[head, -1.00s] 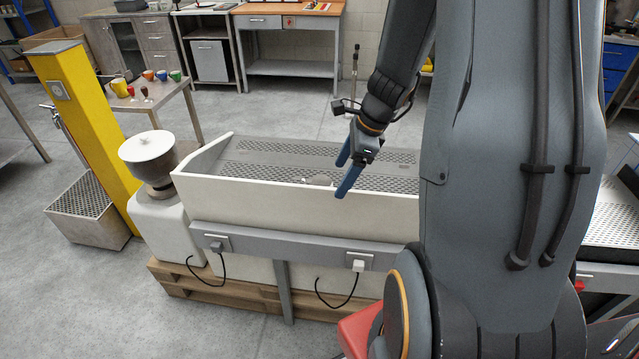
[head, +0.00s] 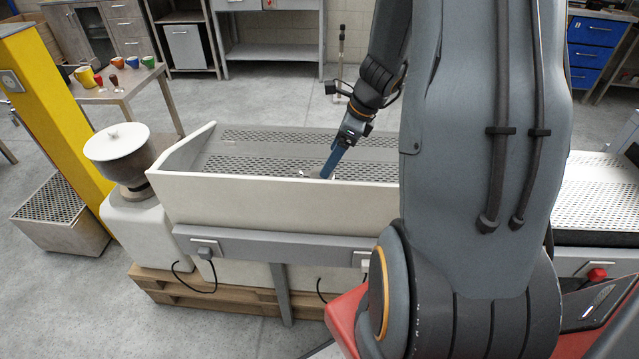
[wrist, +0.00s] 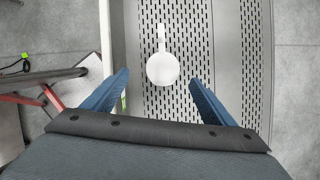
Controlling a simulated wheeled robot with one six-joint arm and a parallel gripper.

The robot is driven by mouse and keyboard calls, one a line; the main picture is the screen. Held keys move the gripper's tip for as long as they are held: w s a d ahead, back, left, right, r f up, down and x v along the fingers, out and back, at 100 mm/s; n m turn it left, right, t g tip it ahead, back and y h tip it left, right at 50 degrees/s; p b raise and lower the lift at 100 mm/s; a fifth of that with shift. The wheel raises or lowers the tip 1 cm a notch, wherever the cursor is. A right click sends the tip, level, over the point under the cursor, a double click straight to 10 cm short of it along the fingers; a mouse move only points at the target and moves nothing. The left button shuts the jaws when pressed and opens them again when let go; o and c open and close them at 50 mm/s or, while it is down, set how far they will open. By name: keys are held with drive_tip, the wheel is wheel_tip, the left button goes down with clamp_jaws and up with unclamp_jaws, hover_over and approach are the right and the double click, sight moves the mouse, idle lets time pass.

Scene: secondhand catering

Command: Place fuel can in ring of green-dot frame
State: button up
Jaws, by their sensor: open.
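I see no fuel can and no green-dot frame that I can make out for certain. My gripper (head: 327,174) is low over the perforated bed of a pale trough, close behind its front wall. In the wrist view my gripper (wrist: 159,77) is open, with its two blue fingers apart and nothing between them. A white round object with a short handle (wrist: 161,69) lies on the perforated bed beyond the fingers. It shows as a small pale shape in the head view (head: 309,173), partly hidden by the trough wall. A small green patch (wrist: 124,102) shows beside the left finger.
The trough's high front wall (head: 270,197) stands close to my gripper. A white hopper machine (head: 118,155) and a yellow post (head: 55,110) stand at left. A side table (head: 105,93) holds several coloured cups. A perforated counter (head: 597,195) is at right. Grey floor is open behind the trough.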

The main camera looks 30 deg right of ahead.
drive_tip(key=shift+w+f+b, duration=0.2)
drive_tip(key=shift+f+b, duration=0.15)
drive_tip(key=shift+f, duration=0.15)
drive_tip(key=shift+w+f+b, duration=0.15)
drive_tip(key=shift+f+b, duration=0.15)
drive_tip(key=shift+f, duration=0.15)
drive_tip(key=shift+p+x, duration=0.3)
drive_tip(key=shift+x, duration=3.45)
drive_tip(key=c, duration=1.4)
